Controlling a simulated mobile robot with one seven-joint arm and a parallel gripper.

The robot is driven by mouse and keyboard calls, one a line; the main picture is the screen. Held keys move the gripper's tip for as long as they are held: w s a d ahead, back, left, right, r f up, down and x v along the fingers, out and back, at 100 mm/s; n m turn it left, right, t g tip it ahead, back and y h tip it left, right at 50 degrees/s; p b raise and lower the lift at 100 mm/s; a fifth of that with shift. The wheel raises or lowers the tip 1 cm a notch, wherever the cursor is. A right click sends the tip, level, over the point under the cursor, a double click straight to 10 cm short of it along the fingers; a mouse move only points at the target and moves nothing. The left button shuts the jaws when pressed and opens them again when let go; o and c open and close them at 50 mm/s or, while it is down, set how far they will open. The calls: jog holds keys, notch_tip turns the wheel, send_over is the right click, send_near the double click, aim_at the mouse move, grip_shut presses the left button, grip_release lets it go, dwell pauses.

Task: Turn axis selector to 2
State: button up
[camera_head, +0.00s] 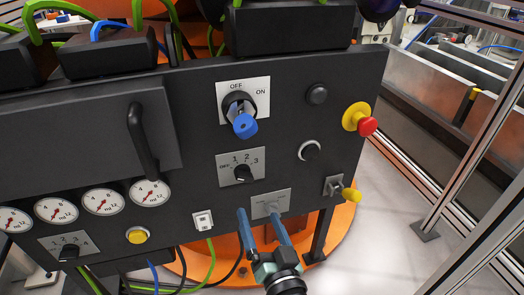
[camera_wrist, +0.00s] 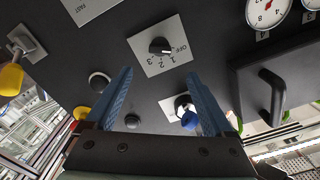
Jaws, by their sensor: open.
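A black rotary selector knob (camera_head: 243,174) sits on a light plate marked OFF, 1, 2, 3 in the middle of the dark panel. The knob also shows in the wrist view (camera_wrist: 160,46), beyond my fingertips. Its exact pointed position is too small to tell. Another black selector knob (camera_head: 69,253), on a plate marked 1 to 4, is at the panel's lower left. No axis label is readable on either. My gripper (camera_head: 258,212) is open and empty, with blue fingers. It is below the OFF-1-2-3 knob, apart from it, and partly covers a lower plate (camera_head: 271,202).
A blue-handled OFF/ON switch (camera_head: 243,125) is above the middle knob. A red-and-yellow button (camera_head: 362,120) and a yellow-handled switch (camera_head: 346,191) protrude at right. A black handle (camera_head: 142,142) and several gauges (camera_head: 103,202) are at left. Metal framing (camera_head: 480,140) stands at right.

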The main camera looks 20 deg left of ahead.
aim_at(246, 180)
jog(key=b+x, duration=0.1)
jog(key=x, duration=1.1)
jog(key=shift+w+a, duration=0.25)
jog(key=shift+w, duration=0.05)
jog(key=c, duration=1.4)
